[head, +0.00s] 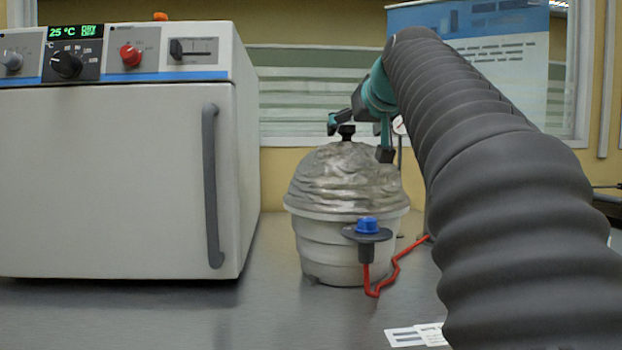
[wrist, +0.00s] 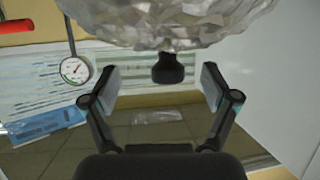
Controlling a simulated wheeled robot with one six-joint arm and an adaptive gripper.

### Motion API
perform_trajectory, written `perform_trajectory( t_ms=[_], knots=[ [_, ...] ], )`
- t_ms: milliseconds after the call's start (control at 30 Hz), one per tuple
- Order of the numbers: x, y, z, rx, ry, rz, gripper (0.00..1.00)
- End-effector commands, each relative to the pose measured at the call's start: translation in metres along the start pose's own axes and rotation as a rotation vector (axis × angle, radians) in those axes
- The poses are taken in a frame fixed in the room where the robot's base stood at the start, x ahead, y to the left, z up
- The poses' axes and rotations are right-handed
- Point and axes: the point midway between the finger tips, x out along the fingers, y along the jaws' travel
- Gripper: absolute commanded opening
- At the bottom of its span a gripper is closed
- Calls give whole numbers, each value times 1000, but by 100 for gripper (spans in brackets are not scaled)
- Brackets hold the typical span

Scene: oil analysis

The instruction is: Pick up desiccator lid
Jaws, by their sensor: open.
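The desiccator lid (head: 345,178) is a grey, translucent, rippled dome. It sits on the pale desiccator bowl (head: 325,245). A small black knob (head: 347,131) stands on top of the lid. My gripper (head: 359,141) is at the top of the lid, its fingers apart on either side of the knob. In the wrist view, the lid (wrist: 170,20) fills the top edge and its black knob (wrist: 168,70) points down between the open fingers of my gripper (wrist: 161,84). A gap shows between the knob and each finger.
A white oven (head: 115,180) with a dark handle stands to the left. A blue-capped valve (head: 367,226) with a red hose (head: 385,280) is at the bowl's front. A dial gauge (wrist: 75,70) shows in the wrist view.

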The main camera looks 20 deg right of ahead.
Motion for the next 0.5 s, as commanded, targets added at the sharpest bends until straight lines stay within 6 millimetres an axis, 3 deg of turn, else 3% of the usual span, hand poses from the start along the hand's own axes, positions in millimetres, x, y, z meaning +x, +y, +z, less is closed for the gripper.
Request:
perform_trajectory(
  t_ms=[267,500],
  knots=[
    [17,-6,0,-1,-2,-5,86],
    [50,-10,0,-2,-1,-5,86]
  ],
)
